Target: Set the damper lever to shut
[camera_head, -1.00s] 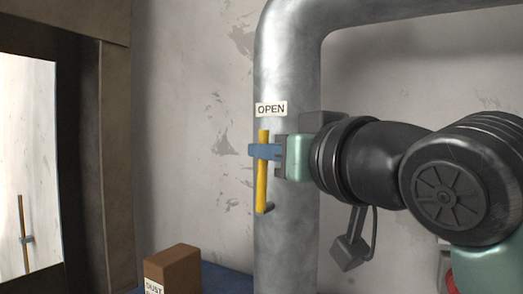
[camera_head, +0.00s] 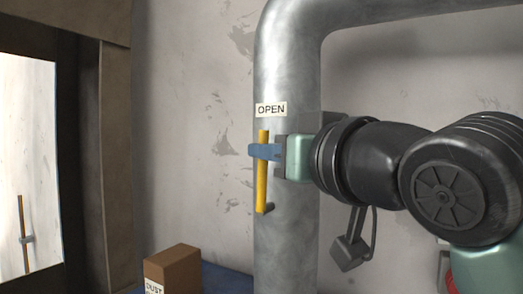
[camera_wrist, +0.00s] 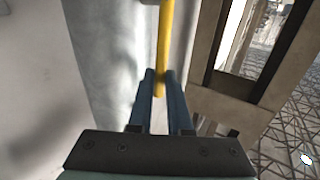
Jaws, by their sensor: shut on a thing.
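The damper lever (camera_head: 262,190) is a yellow bar standing upright along the front of a grey metal pipe (camera_head: 285,240). Its upper end is just below a white label reading OPEN (camera_head: 271,109). My gripper (camera_head: 262,151) has its blue fingers closed around the upper part of the lever, coming from the right. In the wrist view the lever (camera_wrist: 165,45) runs between the two fingertips (camera_wrist: 158,85). A small dark peg or stub shows by the lever's lower end. No label for shut is visible.
A brown box (camera_head: 172,268) with a partly cut-off label stands on a blue surface (camera_head: 225,280) at lower left. A dark-framed mirror or opening (camera_head: 28,160) is at far left.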

